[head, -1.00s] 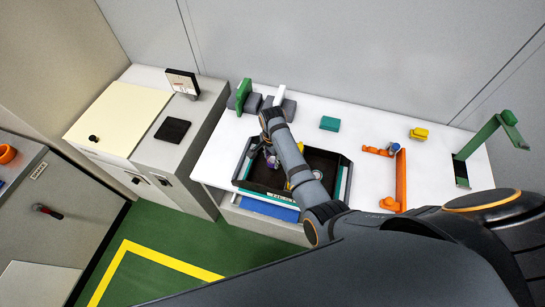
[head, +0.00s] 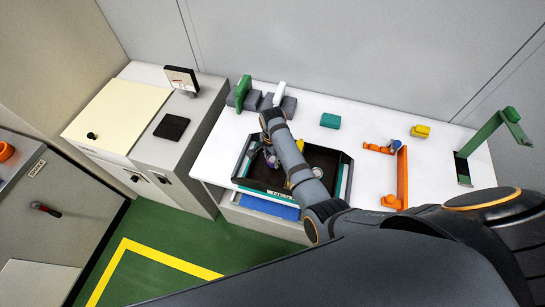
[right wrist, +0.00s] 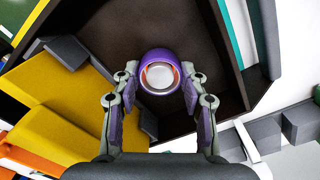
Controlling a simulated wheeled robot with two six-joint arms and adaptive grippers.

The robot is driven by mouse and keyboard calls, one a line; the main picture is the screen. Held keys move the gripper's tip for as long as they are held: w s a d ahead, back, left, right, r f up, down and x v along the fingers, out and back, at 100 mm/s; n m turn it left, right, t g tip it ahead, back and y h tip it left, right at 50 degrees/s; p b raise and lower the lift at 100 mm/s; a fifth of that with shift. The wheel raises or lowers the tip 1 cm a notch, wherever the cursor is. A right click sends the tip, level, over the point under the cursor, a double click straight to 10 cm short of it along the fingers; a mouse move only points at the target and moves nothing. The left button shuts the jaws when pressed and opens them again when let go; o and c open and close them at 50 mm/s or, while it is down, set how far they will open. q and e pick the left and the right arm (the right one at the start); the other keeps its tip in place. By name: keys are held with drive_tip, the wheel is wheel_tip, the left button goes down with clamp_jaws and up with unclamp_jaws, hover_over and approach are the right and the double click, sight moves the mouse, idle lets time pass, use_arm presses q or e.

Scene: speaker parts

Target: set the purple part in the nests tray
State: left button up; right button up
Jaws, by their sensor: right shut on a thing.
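The purple part (right wrist: 159,58) is a round ring with a pale, shiny centre, held between the two fingers of my right gripper (right wrist: 160,90) in the right wrist view. In the head view, the purple part (head: 271,161) shows small at the tip of my right arm, over the left side of a black tray (head: 343,177). The dark tray floor (right wrist: 222,88) lies behind the part in the wrist view. I cannot tell if the part touches it. My left gripper is out of view.
A yellow piece (right wrist: 72,100) lies close left of my right fingers. A green stand (head: 483,137) is at the far right.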

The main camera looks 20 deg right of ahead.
drive_tip(key=shift+f+b, duration=0.5)
drive_tip(key=shift+f, duration=0.35)
drive_tip(key=o, duration=1.5)
drive_tip(key=shift+c, duration=0.2)
